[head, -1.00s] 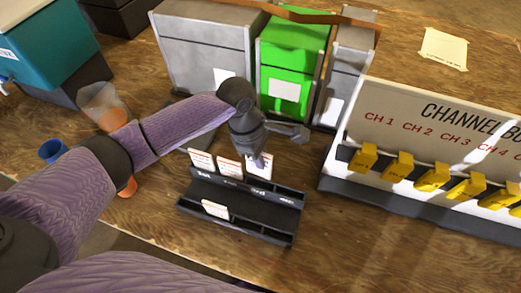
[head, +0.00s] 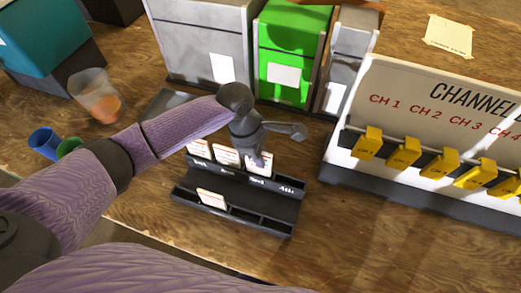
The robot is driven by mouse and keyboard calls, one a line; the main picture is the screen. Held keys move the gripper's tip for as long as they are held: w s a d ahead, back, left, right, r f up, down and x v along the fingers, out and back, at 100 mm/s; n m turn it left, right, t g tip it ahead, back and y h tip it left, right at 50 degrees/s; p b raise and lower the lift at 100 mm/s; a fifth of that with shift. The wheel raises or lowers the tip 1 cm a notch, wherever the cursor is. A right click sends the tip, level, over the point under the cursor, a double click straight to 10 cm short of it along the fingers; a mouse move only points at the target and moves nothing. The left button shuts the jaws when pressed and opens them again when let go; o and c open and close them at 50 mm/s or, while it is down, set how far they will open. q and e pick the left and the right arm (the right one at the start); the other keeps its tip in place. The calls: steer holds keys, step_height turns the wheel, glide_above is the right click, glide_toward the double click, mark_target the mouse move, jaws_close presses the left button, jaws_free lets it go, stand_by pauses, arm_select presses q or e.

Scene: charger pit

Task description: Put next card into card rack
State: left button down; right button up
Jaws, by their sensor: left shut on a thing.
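The black card rack (head: 240,195) stands on the wooden table in the middle of the head view. Several white cards stand in its back row, one of them at the back left (head: 198,148). One more card (head: 211,199) leans in the front row at the left. My left gripper (head: 259,160) comes in from above, over the right-hand card of the back row (head: 258,168). It is shut on that card, whose upper part is partly hidden by the fingers. The card is upright at the rack. Whether it rests fully in its slot cannot be told. My right gripper is not in view.
A channel board (head: 430,130) with yellow clips stands close to the rack's right. Grey and green boxes (head: 285,55) stand behind. A clear cup (head: 97,95) with orange content and a blue cup (head: 45,143) are at the left. A paper note (head: 449,36) lies at the back right.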

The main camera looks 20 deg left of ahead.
arm_select(q)
steer(key=shift+f, duration=0.7)
steer(key=c, duration=0.7)
jaws_free()
steer(key=shift+o, duration=0.2)
steer(key=p+v, duration=0.4)
steer(key=v, duration=0.6)
steer(key=shift+s+f, duration=0.1)
